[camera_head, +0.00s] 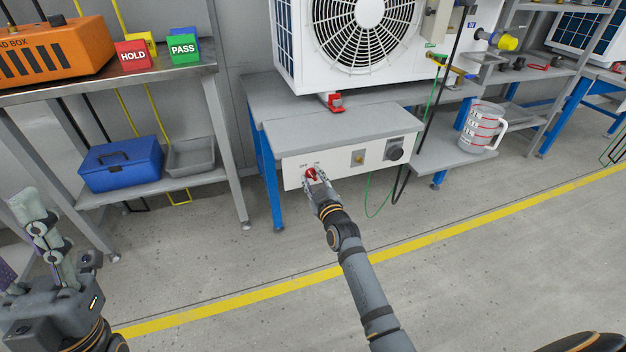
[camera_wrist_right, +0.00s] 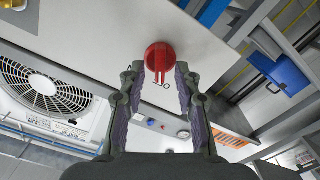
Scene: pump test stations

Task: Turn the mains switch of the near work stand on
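The near work stand's white front panel (camera_head: 345,161) carries a red mains switch (camera_head: 311,174) at its left end, with small OFF and ON labels above it. My right gripper (camera_head: 315,181) is at this switch. In the right wrist view the red switch (camera_wrist_right: 158,57) sits between the two fingertips, with a gap on each side. The right gripper (camera_wrist_right: 159,70) is open around it. Which label the switch's handle points to is not clear. My left gripper (camera_head: 40,218) is at the lower left, away from the stand, and its finger opening is hard to read.
The stand bears a white fan unit (camera_head: 352,35) and a red clamp-like part (camera_head: 332,102). A measuring jug (camera_head: 479,127) stands right. A blue toolbox (camera_head: 122,165) lies on the left shelf.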

